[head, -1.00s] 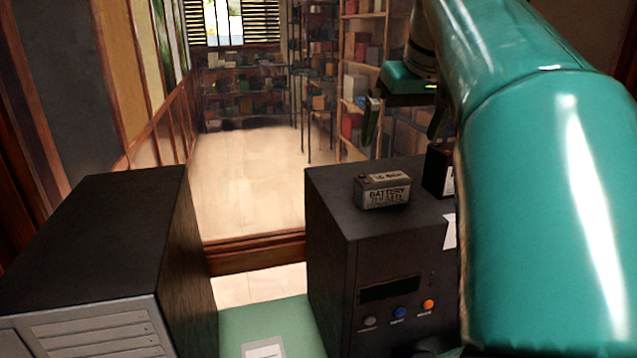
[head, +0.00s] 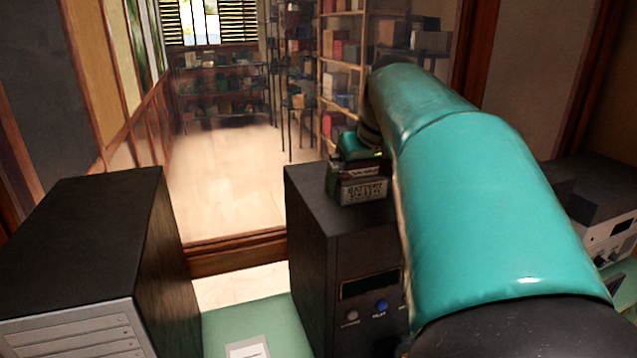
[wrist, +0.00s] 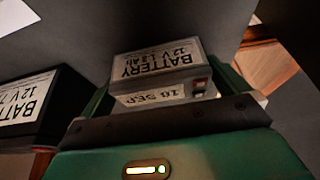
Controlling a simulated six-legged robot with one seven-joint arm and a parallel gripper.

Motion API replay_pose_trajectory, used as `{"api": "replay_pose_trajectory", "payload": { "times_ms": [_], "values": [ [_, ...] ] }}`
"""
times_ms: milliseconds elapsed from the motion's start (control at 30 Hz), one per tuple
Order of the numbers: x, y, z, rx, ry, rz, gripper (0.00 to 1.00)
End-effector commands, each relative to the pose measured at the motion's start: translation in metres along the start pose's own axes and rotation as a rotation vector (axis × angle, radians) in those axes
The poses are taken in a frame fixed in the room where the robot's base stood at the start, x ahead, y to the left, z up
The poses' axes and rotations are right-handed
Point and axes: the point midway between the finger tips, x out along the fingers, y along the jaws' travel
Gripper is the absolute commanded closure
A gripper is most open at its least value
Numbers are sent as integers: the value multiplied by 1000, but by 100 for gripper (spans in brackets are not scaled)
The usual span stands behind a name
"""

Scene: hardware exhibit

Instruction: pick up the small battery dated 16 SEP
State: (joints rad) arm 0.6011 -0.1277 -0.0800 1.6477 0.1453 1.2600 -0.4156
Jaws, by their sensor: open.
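The small grey battery (head: 362,190) stands on top of the dark box-shaped unit (head: 312,205) in the head view. In the wrist view the battery (wrist: 150,68) shows "BATTERY 12 V" and a "16 SEP" label, upside down, with a red terminal at its right. My gripper (wrist: 165,88) is open, with a green finger on each side of the battery. I cannot tell whether the fingers touch it. In the head view my gripper (head: 360,150) is just behind and above the battery, and its fingers are mostly hidden.
A second, black battery (wrist: 30,105) stands close to the left in the wrist view. In the head view, a dark cabinet (head: 85,240) is at left and another grey device (head: 600,215) at far right. A green surface (head: 262,325) with a white card lies between the units.

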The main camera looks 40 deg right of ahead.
Motion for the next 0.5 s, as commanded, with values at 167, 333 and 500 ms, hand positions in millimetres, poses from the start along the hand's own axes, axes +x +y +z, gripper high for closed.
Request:
{"api": "replay_pose_trajectory", "payload": {
  "times_ms": [167,333,500],
  "values": [
    [1,0,0,0,1,0,0],
    [1,0,0,0,1,0,26],
    [0,0,-1,0,3,1,54]
  ]
}}
